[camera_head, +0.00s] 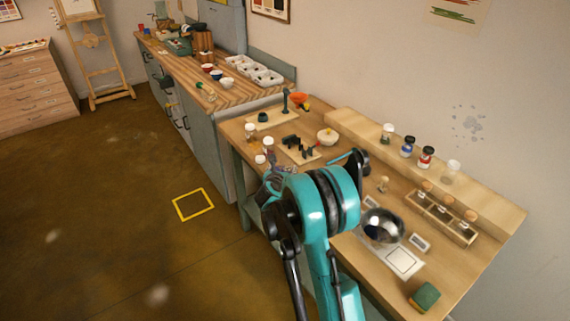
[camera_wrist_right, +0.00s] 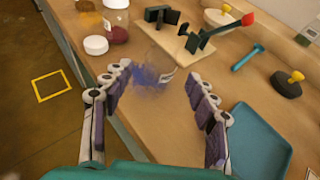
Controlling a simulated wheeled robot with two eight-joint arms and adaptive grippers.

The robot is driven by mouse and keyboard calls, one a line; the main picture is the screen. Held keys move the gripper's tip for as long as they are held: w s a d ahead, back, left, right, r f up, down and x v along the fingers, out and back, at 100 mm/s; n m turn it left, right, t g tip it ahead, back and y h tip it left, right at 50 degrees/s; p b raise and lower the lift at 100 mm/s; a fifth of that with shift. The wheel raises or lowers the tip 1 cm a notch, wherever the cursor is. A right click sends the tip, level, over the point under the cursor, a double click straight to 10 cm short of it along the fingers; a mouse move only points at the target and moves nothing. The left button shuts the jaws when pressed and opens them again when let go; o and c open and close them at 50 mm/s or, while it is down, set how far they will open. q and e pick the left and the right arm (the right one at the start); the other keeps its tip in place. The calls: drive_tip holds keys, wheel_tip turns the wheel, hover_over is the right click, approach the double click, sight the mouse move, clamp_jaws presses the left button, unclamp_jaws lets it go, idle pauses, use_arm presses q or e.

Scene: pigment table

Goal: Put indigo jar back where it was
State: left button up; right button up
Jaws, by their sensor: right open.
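My right gripper (camera_wrist_right: 162,82) is open, its fingers spread above the near left part of the table; it also shows in the head view (camera_head: 275,174), partly hidden by my arm. A blue-violet patch (camera_wrist_right: 150,76) with a faint clear outline shows between and beyond the fingertips; I cannot tell whether it is a glass jar's contents or loose pigment. I cannot tell which is the indigo jar. My left gripper is out of view.
A dark red jar (camera_wrist_right: 116,32) and a white lid (camera_wrist_right: 96,45) lie beyond the left finger. A board with dark blocks (camera_wrist_right: 178,38) is ahead. A teal tray (camera_wrist_right: 258,145) is at right. A metal bowl (camera_head: 382,225) stands on the table's right part.

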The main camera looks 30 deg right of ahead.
drive_tip(key=s+a+r+n+t+y+p, duration=0.1)
drive_tip(key=s+a+r+n+t+y, duration=0.2)
drive_tip(key=a+r+n, duration=0.6)
drive_tip(key=s+a+r+n+t+y, duration=0.15)
drive_tip(key=a+r+n+t, duration=0.35)
drive_tip(key=r, duration=0.8)
drive_tip(key=s+a+r+n+y, duration=0.2)
drive_tip(key=s+a+n+y, duration=0.35)
drive_tip(key=a+n, duration=0.5)
drive_tip(key=s+a+f+n+g+y, duration=0.1)
drive_tip(key=s+a+f+n+g, duration=0.2)
drive_tip(key=s+n, duration=0.4)
drive_tip(key=s+a+f+n+g+y, duration=0.1)
drive_tip(key=s+a+f+n+g, duration=0.1)
drive_tip(key=s+f+n+g, duration=0.35)
drive_tip(key=s+d+f+n+g+h, duration=0.1)
drive_tip(key=s+d+f+n, duration=0.1)
drive_tip(key=s, duration=0.4)
drive_tip(key=s+d+f+n+g+h, duration=0.1)
drive_tip(key=s+d+f+n+h, duration=0.1)
drive_tip(key=s+f+n, duration=0.3)
drive_tip(key=shift+s+d+f+g, duration=0.35)
drive_tip(key=shift+s+d, duration=0.25)
drive_tip(key=shift+d, duration=0.15)
